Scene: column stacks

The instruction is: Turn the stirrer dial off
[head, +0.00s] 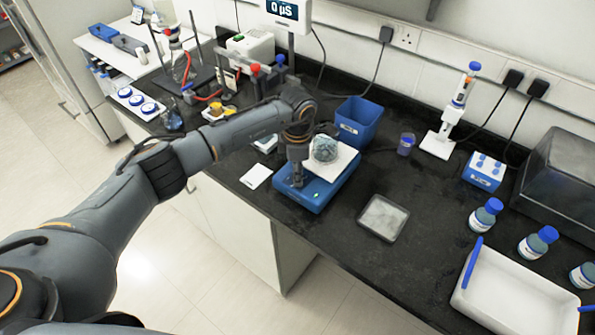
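The stirrer (325,190) is a blue unit with a white top plate (342,163), standing on the black bench at the middle of the head view. A round glass vessel with grey-blue contents (325,148) sits on the plate. My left gripper (297,181) points down at the front left part of the stirrer's blue body, touching it or just above it. I cannot tell whether its fingers are open or shut. The dial is not visible; the gripper covers that part of the front. A small light spot shows on the blue front to the right of the fingers. My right gripper is not in view.
A blue bin (358,121) stands behind the stirrer. A grey square tray (383,217) lies to its right, and a white card (256,176) to its left. Blue-capped bottles (486,214) and a white tray (515,290) stand at the right. The bench's front edge runs close by.

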